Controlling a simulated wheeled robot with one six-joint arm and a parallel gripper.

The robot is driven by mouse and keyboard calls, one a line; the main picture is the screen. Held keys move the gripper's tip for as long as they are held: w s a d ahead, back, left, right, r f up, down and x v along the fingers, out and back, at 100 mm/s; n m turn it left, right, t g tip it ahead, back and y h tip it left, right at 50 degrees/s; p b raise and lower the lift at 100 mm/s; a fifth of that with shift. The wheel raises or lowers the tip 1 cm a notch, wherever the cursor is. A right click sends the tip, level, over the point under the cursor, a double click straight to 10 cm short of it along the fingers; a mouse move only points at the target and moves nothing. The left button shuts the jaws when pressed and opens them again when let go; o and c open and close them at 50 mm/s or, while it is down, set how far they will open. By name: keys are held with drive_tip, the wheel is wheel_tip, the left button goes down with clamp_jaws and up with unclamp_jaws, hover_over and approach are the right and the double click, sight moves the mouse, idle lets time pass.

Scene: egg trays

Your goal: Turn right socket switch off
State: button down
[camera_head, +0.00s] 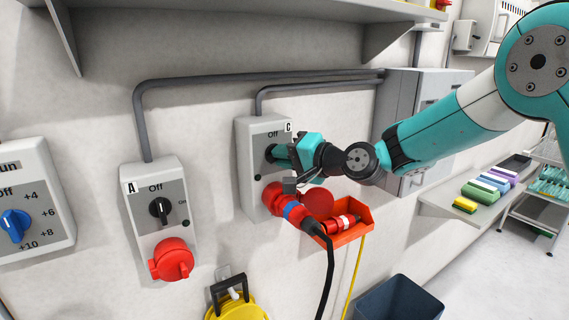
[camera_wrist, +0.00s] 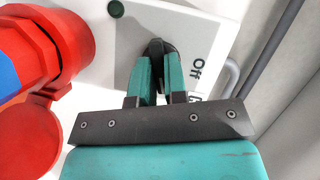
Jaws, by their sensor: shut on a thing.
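The right socket box, marked C (camera_head: 247,150), is on the wall, with "Off" printed above its switch. My gripper (camera_head: 277,153) is at this box, its fingers on the black rotary switch, and hides most of it in the head view. In the wrist view my gripper (camera_wrist: 156,72) has its two teal fingers closed around the black switch knob (camera_wrist: 158,47), close to the "Off" label (camera_wrist: 197,68). The knob's exact angle is hard to tell. A red plug with a blue ring (camera_head: 292,210) sits in the socket below the switch.
The left socket box A (camera_head: 152,210) has a black switch and a red socket. A blue dial box (camera_head: 15,225) is at far left. A red tray (camera_head: 357,232) is below box C. A shelf (camera_head: 245,25) overhangs above. A black cable (camera_head: 329,270) hangs from the plug.

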drive_tip(key=n+h+b, duration=0.1)
drive_tip(key=n+b, duration=0.1)
drive_tip(key=n, duration=0.1)
drive_tip(key=shift+b, duration=0.35)
drive_tip(key=n+h+b, duration=0.2)
drive_tip(key=b, duration=0.1)
drive_tip(key=shift+s+a, duration=0.1)
drive_tip(key=shift+a, duration=0.05)
drive_tip(key=n+t+h+b, duration=0.1)
drive_tip(key=n+b, duration=0.1)
drive_tip(key=shift+n+h+b, duration=0.3)
drive_tip(key=shift+n+b, duration=0.05)
drive_tip(key=shift+n, duration=0.05)
drive_tip(key=shift+s+a+r+n+t+h+b, duration=0.1)
drive_tip(key=shift+n+t+h+b, duration=0.1)
drive_tip(key=shift+n+h+b, duration=0.25)
drive_tip(key=shift+r+n+t+h+b, duration=0.1)
drive_tip(key=shift+n+t+h+b, duration=0.15)
drive_tip(key=shift+n+b, duration=0.3)
drive_tip(key=c, duration=1.2)
unclamp_jaws()
drive_tip(key=shift+o, duration=0.2)
